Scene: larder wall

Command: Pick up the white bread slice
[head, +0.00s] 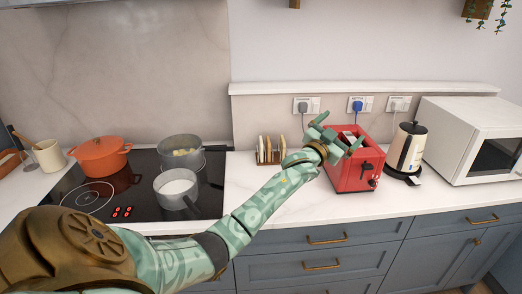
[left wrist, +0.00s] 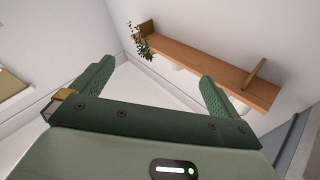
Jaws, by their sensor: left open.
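A small wooden rack (head: 274,162) stands on the counter behind my left forearm. Upright bread slices (head: 268,148) stand in it; they are too small to tell which is the white one. My left gripper (head: 340,129) is open, above the red toaster (head: 352,175) and right of the rack. In the left wrist view its two green fingers are spread with nothing between them (left wrist: 157,75). Something pale shows at the toaster's top, partly hidden by the gripper; I cannot tell what it is. My right gripper is not in view.
A kettle (head: 407,148) and a white microwave (head: 465,140) stand right of the toaster. Left is a black hob (head: 135,190) with an orange pot (head: 100,157) and two grey pans. The counter in front of the rack is largely clear.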

